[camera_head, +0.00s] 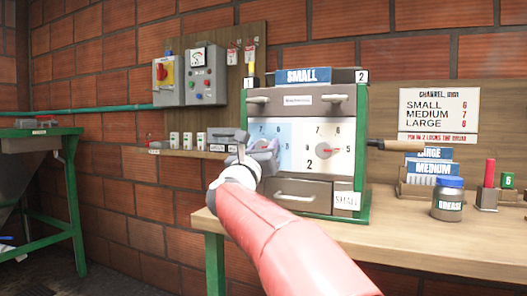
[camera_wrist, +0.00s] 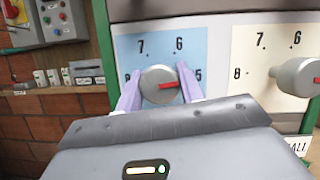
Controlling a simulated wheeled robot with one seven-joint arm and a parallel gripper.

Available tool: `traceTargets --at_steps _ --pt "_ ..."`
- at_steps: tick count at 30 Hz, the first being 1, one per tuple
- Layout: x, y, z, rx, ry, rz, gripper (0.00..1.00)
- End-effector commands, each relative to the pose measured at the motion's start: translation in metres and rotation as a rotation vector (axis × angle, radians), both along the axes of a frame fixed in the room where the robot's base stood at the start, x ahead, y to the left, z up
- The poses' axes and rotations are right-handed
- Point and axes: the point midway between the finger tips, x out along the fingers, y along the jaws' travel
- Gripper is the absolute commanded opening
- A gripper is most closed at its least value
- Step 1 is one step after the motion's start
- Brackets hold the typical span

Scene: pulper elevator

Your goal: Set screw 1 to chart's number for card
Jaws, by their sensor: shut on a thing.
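The green-framed machine (camera_head: 362,150) stands on the bench with a blue SMALL card (camera_head: 302,76) on top. The chart (camera_head: 439,110) on the wall lists SMALL 6 and MEDIUM 7; the LARGE figure is hard to read. Screw 1 is the round grey knob (camera_wrist: 154,84) on the light-blue dial (camera_wrist: 190,62). My gripper (camera_wrist: 158,92) is shut on this knob, a finger on each side. The knob's red pointer points right, near the 5. In the head view my gripper (camera_head: 262,158) hides this knob.
A second knob (camera_wrist: 296,77) on the white dial sits close right of my gripper. A handle (camera_head: 395,145) sticks out at the machine's right. The card rack (camera_head: 430,190), grease jar (camera_head: 448,200) and red-topped block (camera_head: 488,185) stand on the bench.

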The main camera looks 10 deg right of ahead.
Motion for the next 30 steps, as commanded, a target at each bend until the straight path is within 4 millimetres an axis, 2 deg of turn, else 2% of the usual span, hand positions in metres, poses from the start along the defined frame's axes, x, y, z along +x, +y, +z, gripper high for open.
traceTargets --at_steps 18,30 --pt "-0.0001 -0.0001 0.0031 -0.453 0.330 0.000 0.15" --pt "0.0002 0.0003 0.0027 -0.666 0.484 0.001 0.15"
